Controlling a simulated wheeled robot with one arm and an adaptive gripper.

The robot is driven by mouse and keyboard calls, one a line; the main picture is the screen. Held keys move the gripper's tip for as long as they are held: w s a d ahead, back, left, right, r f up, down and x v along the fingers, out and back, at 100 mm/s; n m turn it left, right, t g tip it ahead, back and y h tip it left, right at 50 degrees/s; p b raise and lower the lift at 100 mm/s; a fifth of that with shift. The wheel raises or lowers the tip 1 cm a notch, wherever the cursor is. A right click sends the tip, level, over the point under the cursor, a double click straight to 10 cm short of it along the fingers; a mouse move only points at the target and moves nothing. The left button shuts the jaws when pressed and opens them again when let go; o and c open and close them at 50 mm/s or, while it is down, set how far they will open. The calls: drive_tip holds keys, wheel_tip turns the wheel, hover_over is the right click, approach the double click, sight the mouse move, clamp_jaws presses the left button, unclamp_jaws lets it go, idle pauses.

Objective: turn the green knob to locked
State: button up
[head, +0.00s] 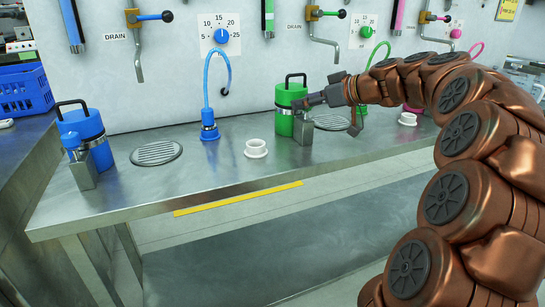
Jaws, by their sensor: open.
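A green canister (284,122) with a dark handle stands on the metal bench. A grey block (303,131) sits at its right front. My gripper (302,102) is at the canister's right side, just above this block, with its fingers pointing left. It is open. The green knob at the block is hidden or too small to make out behind the fingers, so I cannot tell its position or whether the fingers touch it. The matching blue canister (91,140) at the left has a blue knob (71,140) on its own grey block (83,172).
A green dial (366,31) and a green-handled valve (325,14) are on the wall panel. A white ring fitting (256,148), a blue hose connector (209,126) and a round drain grate (156,152) are on the bench. The bench front near the yellow strip (238,199) is clear.

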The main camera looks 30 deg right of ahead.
drive_tip(key=shift+r+n+g+y+p, duration=0.3)
drive_tip(key=shift+n+g+y+p, duration=0.35)
drive_tip(key=shift+p, duration=1.6)
drive_tip(key=n+g+y+p, duration=0.1)
drive_tip(key=n+p, duration=0.1)
drive_tip(key=p, duration=0.4)
drive_tip(key=shift+f+y, duration=0.1)
drive_tip(key=shift+y, duration=0.25)
